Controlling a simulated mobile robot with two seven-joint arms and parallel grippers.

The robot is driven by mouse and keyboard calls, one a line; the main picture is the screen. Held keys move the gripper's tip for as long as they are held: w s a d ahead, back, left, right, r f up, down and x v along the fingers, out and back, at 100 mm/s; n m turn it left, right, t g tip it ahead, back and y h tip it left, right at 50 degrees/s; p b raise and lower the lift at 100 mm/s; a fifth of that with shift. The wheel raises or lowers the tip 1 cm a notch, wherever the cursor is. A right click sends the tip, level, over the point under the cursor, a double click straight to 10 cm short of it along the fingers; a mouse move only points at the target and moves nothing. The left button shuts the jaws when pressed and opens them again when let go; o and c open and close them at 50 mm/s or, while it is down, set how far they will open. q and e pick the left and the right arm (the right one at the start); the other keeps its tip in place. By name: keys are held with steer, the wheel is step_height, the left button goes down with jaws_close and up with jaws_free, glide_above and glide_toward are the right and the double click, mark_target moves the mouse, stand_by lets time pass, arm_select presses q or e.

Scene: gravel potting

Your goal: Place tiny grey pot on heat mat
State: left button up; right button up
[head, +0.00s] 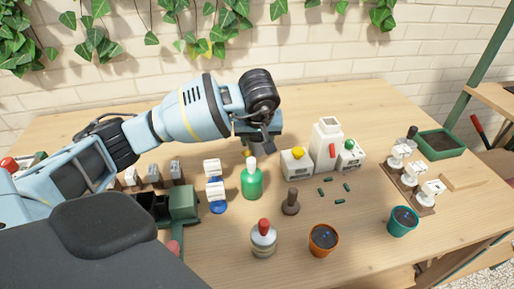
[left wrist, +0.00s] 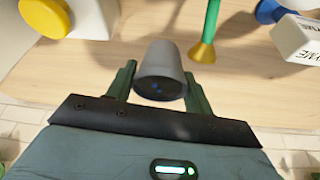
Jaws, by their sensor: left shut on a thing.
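My left gripper (head: 260,146) hangs over the back middle of the table, behind the green bottle. In the left wrist view its two green fingers (left wrist: 160,88) are shut on the tiny grey pot (left wrist: 160,62), which sits between them with dark contents or a dark opening facing the camera. In the head view the pot is hidden by the gripper or too small to make out. I cannot pick out the heat mat for certain. A flat brown slab (head: 424,209) at the right bears several white pieces, and a plain tan board (head: 463,181) lies beside it. My right gripper is not in view.
A green bottle (head: 252,183), white boxes (head: 296,165) and a white jug (head: 326,145) stand near the gripper. An orange pot (head: 323,240), a teal pot (head: 403,222) and a red-topped bottle (head: 263,240) stand in front.

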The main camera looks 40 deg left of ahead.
arm_select(q)
step_height(320, 180, up, 6)
steer(key=shift+r, duration=0.1)
steer(key=s+d+r+m+h, duration=0.1)
steer(key=s+d+r+m, duration=0.1)
steer(key=d, duration=0.2)
steer(key=s+d+r+m+h, duration=0.1)
steer(key=d+r+m, duration=0.2)
steer(key=d, duration=0.2)
steer(key=s+d+r+m+t+h, duration=0.1)
steer(key=s+d+r+m, duration=0.1)
steer(key=d+r+m, duration=0.1)
steer(key=shift+s+d+r, duration=0.25)
steer(key=shift+s+d, duration=0.05)
steer(key=shift+d, duration=0.5)
